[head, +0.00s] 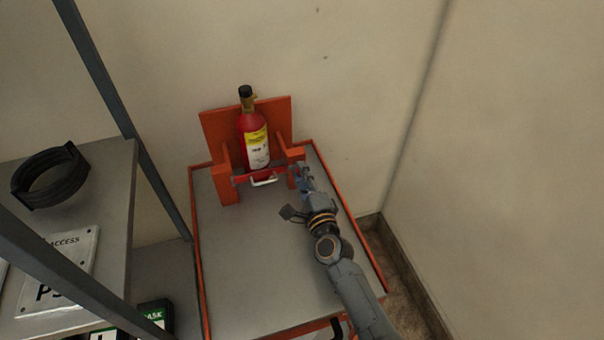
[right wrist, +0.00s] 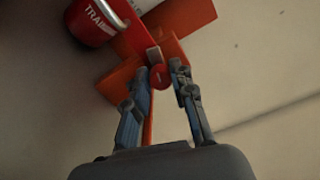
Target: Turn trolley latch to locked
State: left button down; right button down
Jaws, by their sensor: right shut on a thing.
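The trolley latch shows in the right wrist view as a red bar with a round red knob (right wrist: 161,77) at its end. In the head view the red latch bar (head: 240,180) crosses in front of a red cylinder (head: 251,130) with a yellow and white label. The cylinder stands upright in an orange cradle (head: 217,125) on the trolley (head: 250,255). My right gripper (head: 297,170) is at the cradle's right post, its fingers closed around the knob in the right wrist view (right wrist: 160,80). The fingers partly hide the latch in the head view. My left gripper is out of view.
A grey shelf unit (head: 125,195) stands on the left with a black ring (head: 50,175), an access sign (head: 62,262) and boxes. Walls close in behind and to the right. The trolley's grey top is clear in front of the cradle, left of my right arm.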

jog(key=shift+f+n, duration=0.1)
jog(key=shift+n, duration=1.5)
jog(key=c, duration=1.1)
grip_release()
jog(key=shift+s, duration=0.1)
jog(key=v, duration=1.2)
